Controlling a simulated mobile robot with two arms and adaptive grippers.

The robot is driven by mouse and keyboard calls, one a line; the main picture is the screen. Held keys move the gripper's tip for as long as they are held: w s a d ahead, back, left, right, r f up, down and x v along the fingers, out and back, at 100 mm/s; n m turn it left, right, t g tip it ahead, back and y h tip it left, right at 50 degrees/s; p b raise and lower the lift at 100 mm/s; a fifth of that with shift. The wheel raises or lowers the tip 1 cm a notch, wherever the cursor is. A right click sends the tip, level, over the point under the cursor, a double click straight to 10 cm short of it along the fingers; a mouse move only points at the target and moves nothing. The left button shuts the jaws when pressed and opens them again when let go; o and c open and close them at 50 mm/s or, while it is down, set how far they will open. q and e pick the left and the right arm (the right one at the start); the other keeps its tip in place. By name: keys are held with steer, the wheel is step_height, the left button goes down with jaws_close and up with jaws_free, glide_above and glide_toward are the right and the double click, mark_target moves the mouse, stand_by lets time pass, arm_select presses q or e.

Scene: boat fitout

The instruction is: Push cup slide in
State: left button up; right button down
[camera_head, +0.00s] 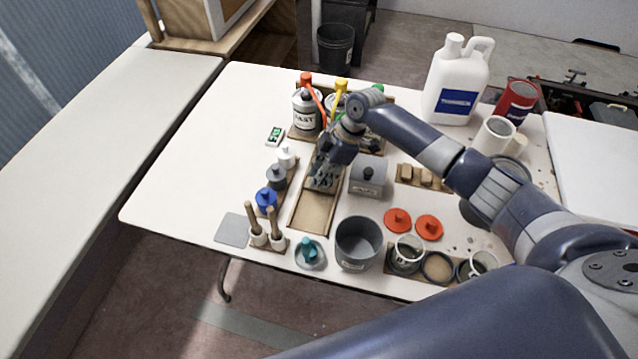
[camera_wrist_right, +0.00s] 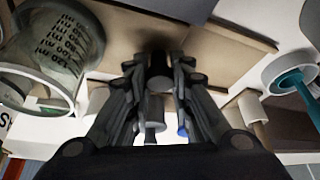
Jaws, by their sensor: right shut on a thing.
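My right gripper (camera_head: 322,180) reaches down from the upper right onto a long wooden tray (camera_head: 312,215) with raised side rails. Its fingers are shut on a small dark knob (camera_wrist_right: 160,70), which stands between the fingertips over a tan board (camera_wrist_right: 215,55) in the right wrist view. A clear measuring cup (camera_wrist_right: 62,55) with millilitre marks stands beside the fingers there. In the head view the gripper hides the far part of the tray, and I cannot make out the cup there. The near end of the tray is bare. My left gripper is not in view.
A grey box with a knob (camera_head: 368,178) stands close to the right of the gripper. Small bottles (camera_head: 276,178) line the left side. Cans (camera_head: 306,112) stand behind. A grey pot (camera_head: 358,243) and a teal-handled item (camera_head: 308,252) are in front. The table's left part is clear.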

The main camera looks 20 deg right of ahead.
steer(key=shift+w+d, duration=0.1)
steer(key=shift+w, duration=0.05)
steer(key=c, duration=1.7)
jaws_free()
steer(key=shift+w, duration=0.1)
steer(key=shift+d+r, duration=0.15)
steer(key=shift+r, duration=0.2)
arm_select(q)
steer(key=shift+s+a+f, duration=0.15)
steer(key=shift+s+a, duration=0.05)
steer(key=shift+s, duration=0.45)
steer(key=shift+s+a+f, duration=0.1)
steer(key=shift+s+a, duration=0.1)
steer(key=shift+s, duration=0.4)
arm_select(e)
steer(key=v, duration=1.1)
steer(key=shift+d+r, duration=0.1)
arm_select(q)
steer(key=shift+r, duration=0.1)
